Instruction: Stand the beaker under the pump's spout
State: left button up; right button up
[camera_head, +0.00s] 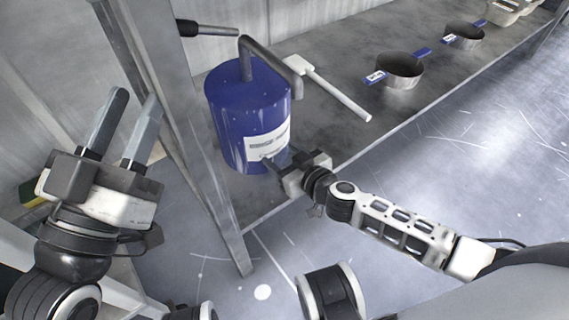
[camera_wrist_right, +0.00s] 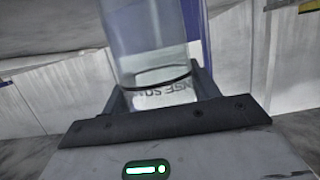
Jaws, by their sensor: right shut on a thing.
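The pump is a blue drum (camera_head: 248,110) with a white label, standing on a grey bench shelf. Its grey spout (camera_head: 275,62) rises from the lid and bends over and down on the right side. The clear beaker (camera_wrist_right: 160,75), with a dark ring, is between the fingers of my right gripper (camera_wrist_right: 165,90) in the right wrist view; the drum and its label show through it. In the head view my right gripper (camera_head: 284,162) is shut close in front of the drum's lower right, and the beaker is hard to make out. My left gripper (camera_head: 136,97) is open and empty at the left.
Metal pans with blue handles (camera_head: 400,70) (camera_head: 463,36) stand farther right. A bench post (camera_head: 190,130) stands between my left gripper and the drum. The shelf's front edge runs beneath my right gripper.

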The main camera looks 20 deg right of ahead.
jog(key=shift+f, duration=0.2)
pick_arm(q)
jog(key=shift+s+r+m+t+h, duration=0.1)
jog(key=shift+r+m+t+h, duration=0.25)
jog(key=shift+r+m, duration=0.3)
pick_arm(e)
jog(key=shift+f, duration=0.1)
jog(key=shift+f, duration=0.15)
jog(key=o, duration=1.1)
jog(key=shift+c, duration=0.2)
pick_arm(q)
jog(key=shift+r, duration=0.1)
